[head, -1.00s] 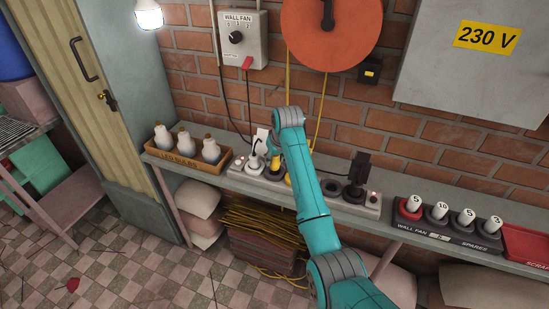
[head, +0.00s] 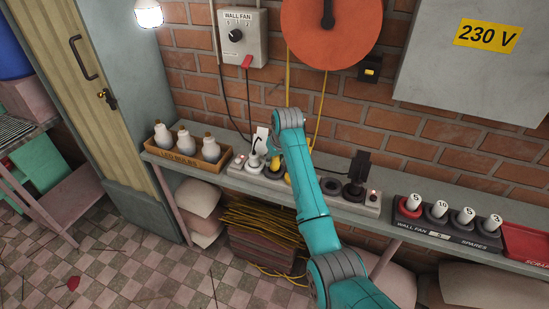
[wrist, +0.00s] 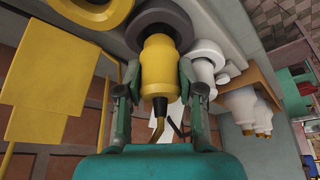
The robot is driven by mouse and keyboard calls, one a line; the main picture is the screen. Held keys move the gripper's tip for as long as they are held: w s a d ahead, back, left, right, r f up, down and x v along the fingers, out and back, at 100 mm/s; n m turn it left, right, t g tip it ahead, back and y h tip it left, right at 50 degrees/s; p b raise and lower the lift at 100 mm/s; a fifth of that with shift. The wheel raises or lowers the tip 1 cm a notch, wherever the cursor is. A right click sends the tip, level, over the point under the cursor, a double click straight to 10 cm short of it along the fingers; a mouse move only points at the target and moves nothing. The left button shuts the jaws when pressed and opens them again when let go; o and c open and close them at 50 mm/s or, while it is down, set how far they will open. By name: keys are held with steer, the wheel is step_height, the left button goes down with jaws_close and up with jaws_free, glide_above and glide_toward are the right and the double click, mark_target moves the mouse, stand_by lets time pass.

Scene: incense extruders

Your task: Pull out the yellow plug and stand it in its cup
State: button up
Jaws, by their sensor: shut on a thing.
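The yellow plug (wrist: 158,62) stands between the two fingers of my gripper (wrist: 163,82) in the wrist view, and the fingers are shut on its body. Its bent yellow cord end points toward my palm. A dark grey ring (wrist: 118,23) surrounds the plug's far end; I cannot tell whether the plug is still seated in it. In the head view a bit of the yellow plug (head: 276,160) shows beside my arm, over the grey socket strip (head: 312,190). My arm hides much of that spot.
A white plug (head: 254,161) stands close on the left, and a black plug (head: 356,178) stands to the right beyond an empty dark ring (head: 331,186). A bulb box (head: 182,158) and a numbered spares rack (head: 447,232) stand farther out. The brick wall is close behind.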

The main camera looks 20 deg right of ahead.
steer(key=shift+f, duration=0.95)
steer(key=o, duration=1.2)
steer(key=shift+r, duration=0.1)
